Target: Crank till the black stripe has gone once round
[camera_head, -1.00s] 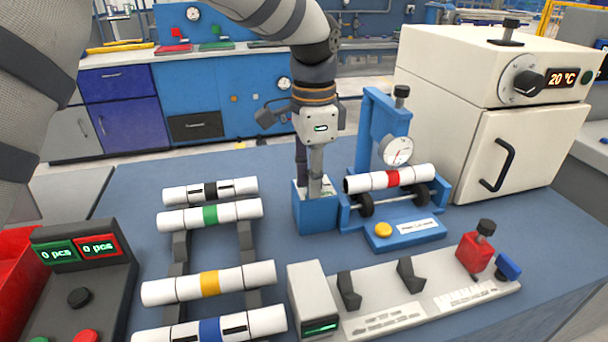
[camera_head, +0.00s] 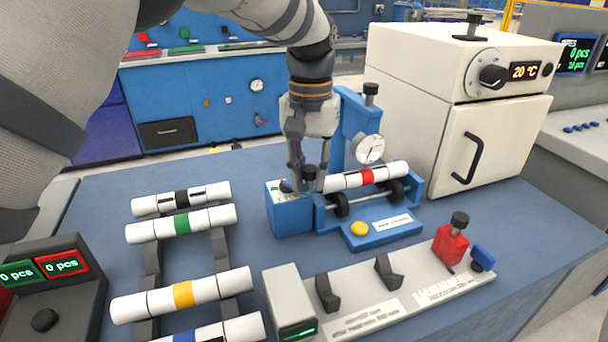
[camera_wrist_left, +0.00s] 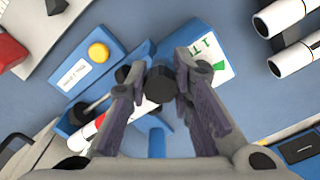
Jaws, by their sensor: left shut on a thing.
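A white pipe with a red band (camera_head: 367,177) lies on the black rollers of the blue test stand (camera_head: 352,120). A thin dark stripe seems to show on its side, but it is too small to be sure. A dial gauge (camera_head: 370,149) stands above it. The crank's black knob (camera_wrist_left: 160,85) is at the blue box (camera_head: 290,217) left of the rollers. My left gripper (camera_head: 303,180) points down over this box and is shut on the knob. In the left wrist view the knob sits between its fingertips. My right gripper is out of view.
Several banded pipes lie on a rack (camera_head: 152,262) at the left. A yellow button (camera_head: 360,229) is on the stand's front. A grey fixture (camera_head: 410,290) with a red block (camera_head: 450,243) lies in front. A cream oven (camera_head: 455,100) stands behind right.

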